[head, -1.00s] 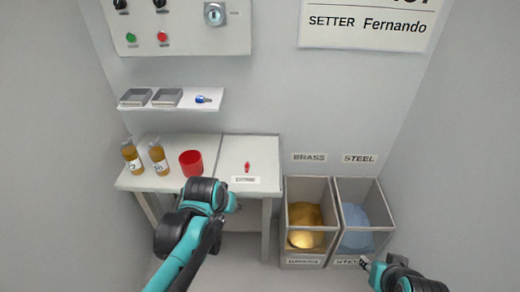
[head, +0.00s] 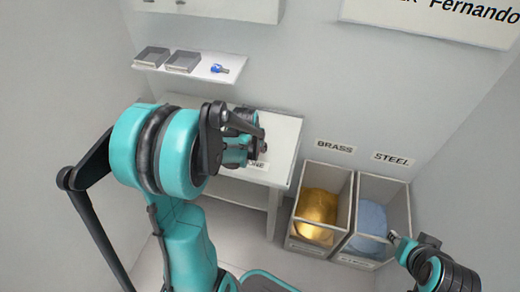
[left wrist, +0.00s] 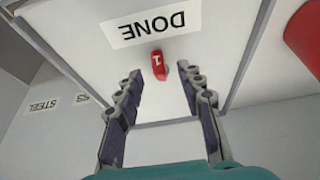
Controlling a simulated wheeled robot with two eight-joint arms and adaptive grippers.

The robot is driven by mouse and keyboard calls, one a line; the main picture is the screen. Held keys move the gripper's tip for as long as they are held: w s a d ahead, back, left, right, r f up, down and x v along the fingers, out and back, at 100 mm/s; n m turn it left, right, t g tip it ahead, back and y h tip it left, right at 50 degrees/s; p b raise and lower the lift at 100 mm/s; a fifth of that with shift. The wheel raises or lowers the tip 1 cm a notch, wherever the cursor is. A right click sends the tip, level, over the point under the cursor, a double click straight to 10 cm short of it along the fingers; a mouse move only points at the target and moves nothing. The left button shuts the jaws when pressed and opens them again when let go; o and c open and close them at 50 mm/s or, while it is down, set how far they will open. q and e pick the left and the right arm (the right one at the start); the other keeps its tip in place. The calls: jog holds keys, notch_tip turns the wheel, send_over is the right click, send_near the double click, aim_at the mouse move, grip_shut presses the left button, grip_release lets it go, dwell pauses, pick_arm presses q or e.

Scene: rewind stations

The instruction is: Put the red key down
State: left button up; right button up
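The red key (left wrist: 158,66) lies on the white table top (left wrist: 225,45), beside the DONE label (left wrist: 150,28) in the left wrist view. My left gripper (left wrist: 160,78) is open, with its two fingers apart on either side of the key and no contact visible. In the head view my left gripper (head: 250,150) is over the table by the label, and my arm hides the key. My right gripper (head: 395,240) is low at the right, by the steel bin; its fingers are too small to read.
A red cup (left wrist: 305,35) stands near the key. A shelf (head: 200,68) holds two grey trays (head: 183,62) and a blue key (head: 219,69). The brass bin (head: 292,232) and steel bin (head: 400,205) stand right of the table. My arm hides the bottles.

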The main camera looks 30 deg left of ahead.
aim_at(257, 149)
pick_arm(q)
jog(key=b+x, duration=0.1)
jog(key=x, duration=0.2)
jog(key=shift+w+f, duration=0.1)
jog(key=shift+f, duration=0.15)
jog(key=shift+r, duration=0.15)
grip_shut()
jog(key=shift+r, duration=0.1)
